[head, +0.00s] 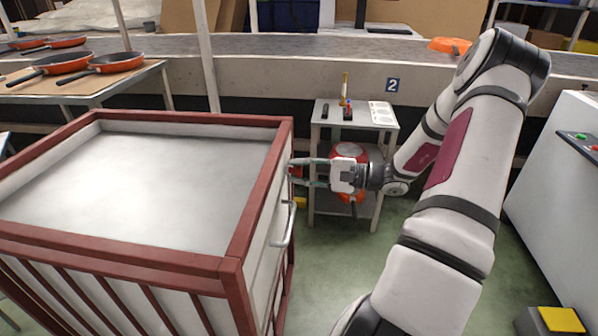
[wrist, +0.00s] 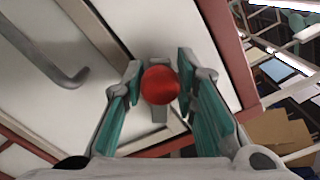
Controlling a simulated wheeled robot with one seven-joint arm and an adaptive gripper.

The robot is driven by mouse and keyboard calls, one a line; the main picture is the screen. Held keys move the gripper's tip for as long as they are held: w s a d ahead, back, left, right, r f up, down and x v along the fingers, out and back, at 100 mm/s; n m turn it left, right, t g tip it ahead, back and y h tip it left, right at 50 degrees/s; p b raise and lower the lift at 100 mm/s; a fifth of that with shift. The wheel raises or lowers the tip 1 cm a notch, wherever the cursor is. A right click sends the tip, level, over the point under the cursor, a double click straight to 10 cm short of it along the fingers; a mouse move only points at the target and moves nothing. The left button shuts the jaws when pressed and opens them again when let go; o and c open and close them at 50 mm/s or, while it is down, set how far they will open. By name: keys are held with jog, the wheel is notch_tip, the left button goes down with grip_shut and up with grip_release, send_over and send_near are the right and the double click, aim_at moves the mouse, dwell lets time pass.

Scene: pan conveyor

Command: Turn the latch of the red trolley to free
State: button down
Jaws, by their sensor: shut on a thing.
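The red trolley (head: 235,262) stands at the left, with a red frame, pale panels and a pale, empty-looking inside. Its latch has a round red knob (wrist: 160,85) on a short grey lever (wrist: 159,113), seen in the wrist view against the pale side panel. My gripper (head: 300,170) reaches in from the right at the trolley's far right corner. In the wrist view my gripper (wrist: 160,88) has its teal-padded fingers on both sides of the red knob, shut on it. In the head view the fingers mostly hide the latch.
A grey bar handle (head: 286,222) sticks out of the trolley's right side, near my gripper. A small grey table (head: 325,112) stands behind my gripper. Orange pans (head: 115,62) lie on a table at the back left. Green floor shows right of the trolley.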

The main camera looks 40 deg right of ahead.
jog(key=n+b, duration=0.2)
jog(key=n, duration=0.4)
jog(key=shift+f+n, duration=0.15)
jog(key=shift+n, duration=0.15)
dwell(0.5)
jog(key=c, duration=1.3)
grip_release()
jog(key=shift+s, duration=0.1)
jog(key=v, duration=1.2)
